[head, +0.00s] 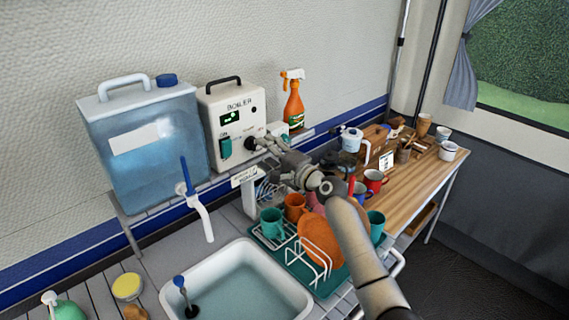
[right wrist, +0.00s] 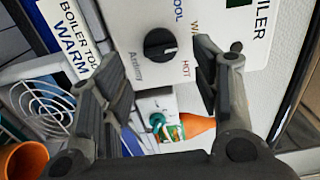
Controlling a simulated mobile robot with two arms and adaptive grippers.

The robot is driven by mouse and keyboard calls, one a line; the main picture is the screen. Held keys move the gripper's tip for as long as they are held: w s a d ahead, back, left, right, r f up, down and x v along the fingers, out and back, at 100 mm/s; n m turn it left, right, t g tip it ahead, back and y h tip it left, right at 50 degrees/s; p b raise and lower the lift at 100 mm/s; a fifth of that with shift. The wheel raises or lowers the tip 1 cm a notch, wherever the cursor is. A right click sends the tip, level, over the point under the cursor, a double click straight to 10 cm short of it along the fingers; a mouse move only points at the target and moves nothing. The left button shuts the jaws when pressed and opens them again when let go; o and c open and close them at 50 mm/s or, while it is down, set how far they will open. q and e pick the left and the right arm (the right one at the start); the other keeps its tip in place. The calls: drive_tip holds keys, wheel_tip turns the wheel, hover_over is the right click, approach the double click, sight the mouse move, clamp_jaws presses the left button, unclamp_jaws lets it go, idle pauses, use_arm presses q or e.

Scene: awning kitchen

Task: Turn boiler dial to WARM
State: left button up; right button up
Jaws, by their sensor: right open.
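The white boiler (head: 233,122) stands on a shelf against the wall, with a green display and a green switch on its front. Its black round dial (right wrist: 160,44) shows in the right wrist view, with the letters COOL, a partly covered W, and HOT around it. I cannot tell surely which mark the dial points at. My right gripper (head: 263,143) is at the boiler's lower right front and hides part of it in the head view. In the right wrist view, its open fingers (right wrist: 158,62) stand on either side of the dial, with visible gaps. My left gripper is not in view.
A card reading BOILER TO WARM (right wrist: 72,38) is beside the boiler. A blue water tank (head: 145,145) stands left of it, an orange spray bottle (head: 294,105) to the right. A sink (head: 240,285) and a rack with cups and a plate (head: 318,245) lie below my right arm.

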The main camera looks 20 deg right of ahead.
drive_tip(key=v, duration=0.7)
drive_tip(key=shift+s, duration=0.2)
drive_tip(key=shift+d, duration=0.1)
